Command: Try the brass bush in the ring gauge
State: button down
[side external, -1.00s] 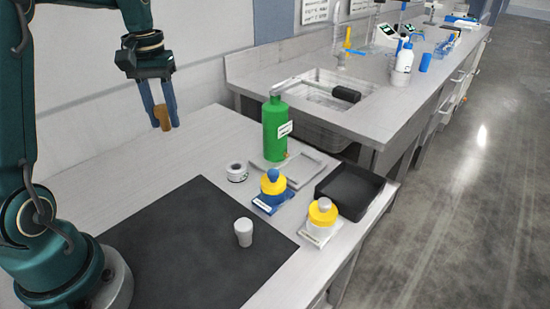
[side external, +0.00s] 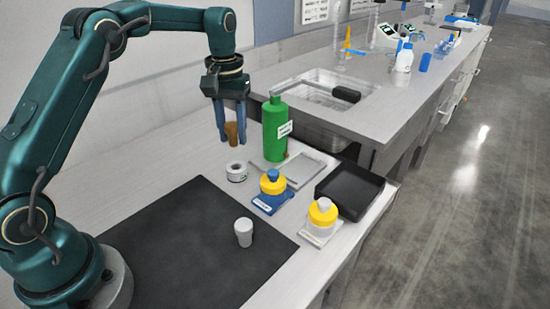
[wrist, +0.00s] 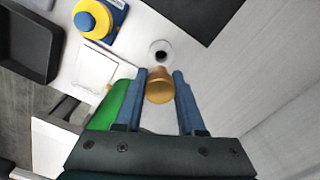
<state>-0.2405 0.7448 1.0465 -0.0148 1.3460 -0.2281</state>
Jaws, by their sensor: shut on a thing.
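My gripper (side external: 232,140) is shut on the brass bush (side external: 231,132), which hangs between its two blue fingers. The bush also shows in the wrist view (wrist: 159,88), its wider end towards the camera. The ring gauge (side external: 236,172) is a white ring with a dark hole, lying on the pale bench. In the side view the bush is above it, clearly apart. In the wrist view the ring gauge (wrist: 161,46) appears just beyond the bush, and its hole is partly visible.
The left bench surface is clear.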

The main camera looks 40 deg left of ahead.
aim_at(234, 145)
jog(key=shift+f, duration=0.1)
jog(key=shift+f, duration=2.4)
jog(key=shift+f, duration=0.6)
dwell(1.3)
jog(key=shift+r, duration=0.7)
jog(key=shift+s+f, duration=0.1)
jog(key=shift+f, duration=0.8)
dwell(2.0)
